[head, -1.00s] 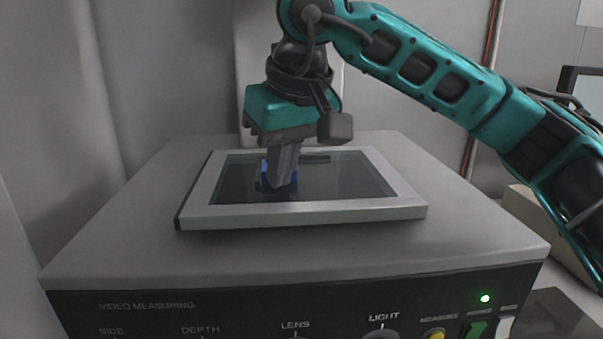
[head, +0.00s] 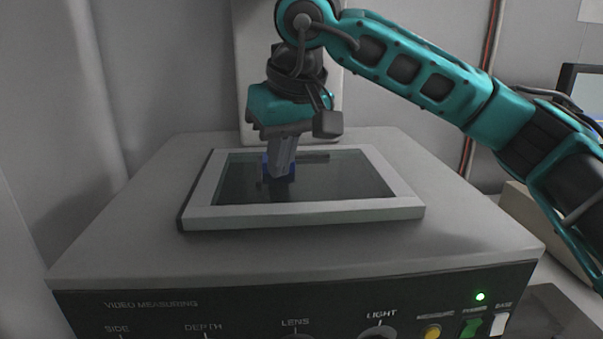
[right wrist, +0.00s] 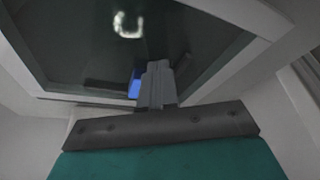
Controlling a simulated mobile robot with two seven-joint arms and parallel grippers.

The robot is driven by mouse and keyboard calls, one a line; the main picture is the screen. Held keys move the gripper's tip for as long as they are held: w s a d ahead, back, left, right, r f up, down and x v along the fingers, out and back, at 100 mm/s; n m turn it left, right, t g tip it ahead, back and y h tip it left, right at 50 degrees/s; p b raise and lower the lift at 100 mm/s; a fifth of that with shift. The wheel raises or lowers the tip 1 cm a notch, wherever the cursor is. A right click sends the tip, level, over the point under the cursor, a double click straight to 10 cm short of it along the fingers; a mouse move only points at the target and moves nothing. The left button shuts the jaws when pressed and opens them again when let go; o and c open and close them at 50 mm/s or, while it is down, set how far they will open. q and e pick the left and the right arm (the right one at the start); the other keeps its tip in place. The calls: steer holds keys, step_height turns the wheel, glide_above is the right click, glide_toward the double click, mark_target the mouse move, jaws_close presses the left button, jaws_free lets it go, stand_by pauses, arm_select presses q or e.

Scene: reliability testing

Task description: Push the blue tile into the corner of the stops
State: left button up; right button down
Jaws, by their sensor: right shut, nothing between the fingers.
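The blue tile (head: 266,169) lies on the dark glass (head: 340,182) of the measuring machine, left of the glass's middle and towards its back. My right gripper (head: 278,175) points down at it, shut and empty, and hides much of it. In the right wrist view the tile (right wrist: 134,89) shows beside my fingertips (right wrist: 157,68). One dark stop bar (right wrist: 103,87) lies next to the tile there, and another (right wrist: 183,64) lies on the other side of my fingers. In the head view one stop (head: 316,156) shows near the glass's back edge. Whether the tile touches either stop is unclear.
A raised light frame (head: 300,212) surrounds the glass. The machine's front panel (head: 250,310) carries knobs, switches and a green lamp. A pale column (head: 252,60) stands behind my gripper. The front and right of the glass are clear.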

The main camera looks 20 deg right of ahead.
steer(key=shift+a+p+v, duration=0.25)
steer(key=shift+p+v, duration=0.5)
steer(key=shift+v, duration=0.35)
steer(key=shift+a+p+v, duration=0.25)
steer(key=shift+p+v, duration=0.45)
steer(key=shift+v, duration=0.4)
steer(key=shift+s, duration=0.25)
